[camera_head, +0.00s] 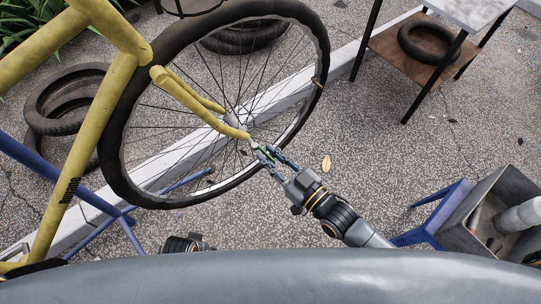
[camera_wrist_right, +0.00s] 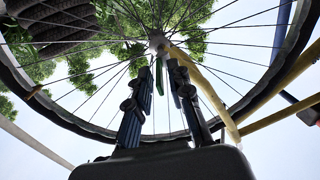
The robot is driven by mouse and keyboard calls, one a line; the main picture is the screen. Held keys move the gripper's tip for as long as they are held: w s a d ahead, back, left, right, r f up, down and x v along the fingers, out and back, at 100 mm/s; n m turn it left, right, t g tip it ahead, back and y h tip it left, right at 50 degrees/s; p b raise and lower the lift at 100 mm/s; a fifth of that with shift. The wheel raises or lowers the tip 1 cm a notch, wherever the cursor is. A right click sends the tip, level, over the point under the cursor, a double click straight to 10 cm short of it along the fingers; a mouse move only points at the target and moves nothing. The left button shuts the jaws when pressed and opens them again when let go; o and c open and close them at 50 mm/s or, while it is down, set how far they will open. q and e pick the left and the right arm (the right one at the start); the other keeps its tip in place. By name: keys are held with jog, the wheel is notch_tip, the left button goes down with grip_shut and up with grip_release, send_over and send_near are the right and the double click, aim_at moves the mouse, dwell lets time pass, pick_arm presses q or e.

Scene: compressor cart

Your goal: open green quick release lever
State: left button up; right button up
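The green quick release lever (camera_head: 268,155) is at the hub of the bicycle wheel, by the end of the yellow fork (camera_head: 205,113). It is small and partly covered by my fingers in the head view. My right gripper (camera_head: 264,150) reaches up to the hub from the lower right, its fingertips close to the lever. In the right wrist view, the gripper (camera_wrist_right: 162,82) has its two fingers apart, with the green lever (camera_wrist_right: 174,88) beside the right finger. I cannot tell whether they touch. My left gripper (camera_head: 190,243) shows only as a dark part at the bottom, its fingers not clear.
The spoked wheel (camera_head: 115,170) and yellow frame (camera_head: 85,125) fill the left. A blue stand (camera_head: 90,200) is below them. A grey metal bin (camera_head: 475,215) stands at lower right, a table with a tyre (camera_head: 425,45) at upper right. Open pavement lies between.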

jog(key=shift+s+d+f, duration=0.1)
jog(key=shift+s, duration=0.05)
jog(key=shift+s+d, duration=0.25)
jog(key=v, duration=1.1)
